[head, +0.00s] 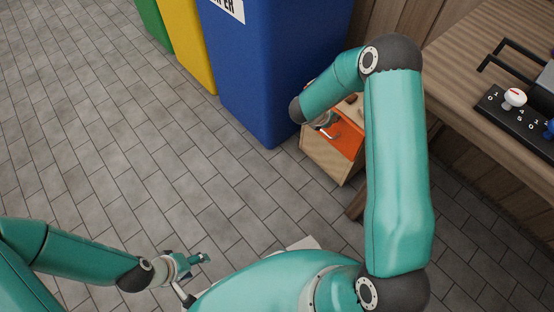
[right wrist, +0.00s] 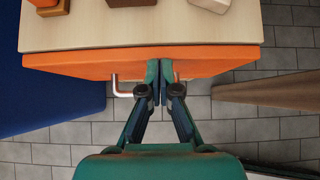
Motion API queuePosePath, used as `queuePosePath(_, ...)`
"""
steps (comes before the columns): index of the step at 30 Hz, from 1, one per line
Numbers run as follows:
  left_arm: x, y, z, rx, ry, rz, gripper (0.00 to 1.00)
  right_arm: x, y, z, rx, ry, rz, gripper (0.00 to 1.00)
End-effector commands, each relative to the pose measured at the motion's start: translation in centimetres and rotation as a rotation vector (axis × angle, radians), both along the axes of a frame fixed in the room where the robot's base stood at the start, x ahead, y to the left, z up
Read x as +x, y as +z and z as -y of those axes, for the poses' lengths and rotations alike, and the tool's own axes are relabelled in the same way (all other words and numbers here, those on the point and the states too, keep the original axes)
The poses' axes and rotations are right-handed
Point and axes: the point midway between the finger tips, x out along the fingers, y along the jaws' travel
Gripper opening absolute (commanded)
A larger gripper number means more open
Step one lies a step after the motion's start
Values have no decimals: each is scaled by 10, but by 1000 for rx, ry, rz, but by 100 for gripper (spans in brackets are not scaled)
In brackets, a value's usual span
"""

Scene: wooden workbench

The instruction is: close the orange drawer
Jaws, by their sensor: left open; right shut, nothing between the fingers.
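The orange drawer (head: 348,138) is in a small wooden cabinet (head: 325,160) beside the bench, partly hidden by my right arm in the head view. In the right wrist view, its orange front (right wrist: 70,68) sits close under the pale top; any small gap is hard to judge. Its bent metal handle (right wrist: 121,88) is left of my right gripper (right wrist: 160,70). That gripper is shut and empty, with its fingertips at the orange front, seemingly touching it. My left gripper (head: 200,260) is open and empty over the floor, far from the drawer.
A blue bin (head: 265,70) stands left of the cabinet, with a yellow bin (head: 188,40) and a green bin (head: 152,20) beyond. The wooden workbench (head: 460,50) is at right. Small blocks (right wrist: 130,2) lie on the cabinet top. The floor at left is clear.

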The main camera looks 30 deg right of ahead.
Motion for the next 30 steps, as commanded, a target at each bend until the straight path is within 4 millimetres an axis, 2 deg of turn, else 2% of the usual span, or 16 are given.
queuePosePath(1,0,0,0,0,0,0,61,1,3,7,-13,-8,7,0)
queuePosePath(3,0,0,0,0,0,0,61,1,3,7,-14,-9,7,0)
queuePosePath(11,0,-2,0,0,0,0,61,1,3,3,-16,-10,8,0)
queuePosePath(14,0,-5,0,0,0,0,61,-1,1,-8,-13,-6,7,0)
queuePosePath(19,0,-12,0,0,0,0,61,-5,0,-41,-8,5,4,0)
queuePosePath(21,0,-1,0,0,0,-1,61,-7,18,-51,-8,4,7,0)
queuePosePath(30,0,16,0,0,0,0,61,-19,59,-94,-6,3,4,0)
